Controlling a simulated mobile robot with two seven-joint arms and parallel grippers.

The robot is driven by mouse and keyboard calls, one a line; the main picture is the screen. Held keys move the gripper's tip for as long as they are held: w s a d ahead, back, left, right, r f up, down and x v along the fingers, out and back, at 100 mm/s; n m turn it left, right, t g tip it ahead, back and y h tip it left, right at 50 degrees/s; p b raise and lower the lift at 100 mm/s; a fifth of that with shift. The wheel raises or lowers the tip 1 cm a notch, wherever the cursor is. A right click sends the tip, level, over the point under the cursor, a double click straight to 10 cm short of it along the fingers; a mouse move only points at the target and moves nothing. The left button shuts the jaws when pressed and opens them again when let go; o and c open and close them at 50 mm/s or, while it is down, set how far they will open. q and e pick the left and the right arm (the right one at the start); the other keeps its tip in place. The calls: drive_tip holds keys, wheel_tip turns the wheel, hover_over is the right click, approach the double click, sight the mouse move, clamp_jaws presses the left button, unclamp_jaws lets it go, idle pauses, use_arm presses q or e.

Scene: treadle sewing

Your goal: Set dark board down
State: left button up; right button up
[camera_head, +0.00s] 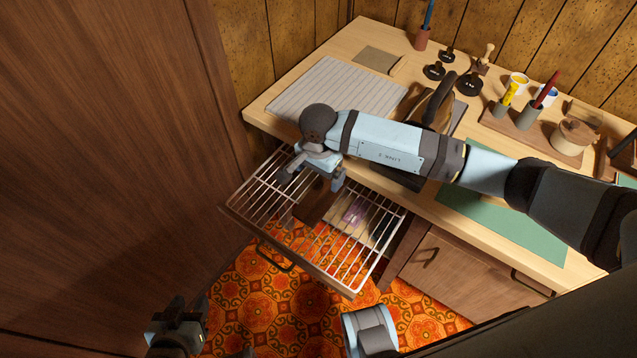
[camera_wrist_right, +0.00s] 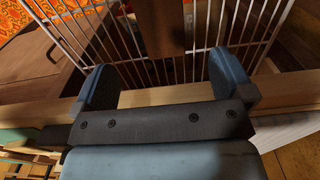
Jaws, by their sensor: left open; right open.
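A dark brown board (camera_wrist_right: 160,25) shows just beyond the fingertips of my right gripper in the right wrist view, against the wire rack (camera_wrist_right: 210,38). In the head view a dark piece (camera_head: 314,206), likely the same board, lies by the rack below that gripper; its outline is partly hidden. My right gripper (camera_head: 312,178) is open and empty above the rack's back edge, near the table front; its fingers also show in the right wrist view (camera_wrist_right: 165,88). The rack (camera_head: 262,208) spans the pulled-out drawer. My left gripper (camera_head: 182,325) is open, low at the bottom left, away from the board.
The worktop (camera_head: 385,165) holds a striped pad (camera_head: 325,92), a dark iron-like tool (camera_head: 438,105), black knobbed items, a tray with cups (camera_head: 530,130) and a green mat (camera_head: 510,228). A tall wooden panel (camera_head: 100,130) stands close on the left. Patterned floor lies below.

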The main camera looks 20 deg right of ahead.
drive_tip(key=s+a+r+m+g+y, duration=0.35)
drive_tip(key=s+a+y, duration=0.5)
drive_tip(key=a, duration=0.35)
drive_tip(key=s+a+r+m+t+y, duration=0.25)
drive_tip(key=r+m+y, duration=0.2)
drive_tip(key=m, duration=0.25)
drive_tip(key=s+a+r+m+t+y, duration=0.2)
drive_tip(key=a+r+m+t+y, duration=0.15)
drive_tip(key=m+y, duration=0.3)
drive_tip(key=w+d+f+m+t+h, duration=0.1)
drive_tip(key=d+m+t+h, duration=0.45)
drive_tip(key=m, duration=0.75)
drive_tip(key=w+d+f+m+t+h, duration=0.1)
drive_tip(key=w+d+m+t+h, duration=0.15)
drive_tip(key=d+m+t, duration=0.6)
drive_tip(key=s+d+f+m+g+h, duration=0.2)
drive_tip(key=s+d+f+m+h, duration=0.1)
drive_tip(key=m, duration=0.7)
drive_tip(key=s+d+f+m+g+h, duration=0.3)
drive_tip(key=s+d+f+m+h, duration=0.1)
drive_tip(key=s+f+m, duration=0.4)
wheel_tip(320, 180, down, 2)
drive_tip(key=shift+s+d+f+m+g+h, duration=0.15)
drive_tip(key=shift+m+g+h, duration=0.25)
drive_tip(key=shift+m, duration=0.75)
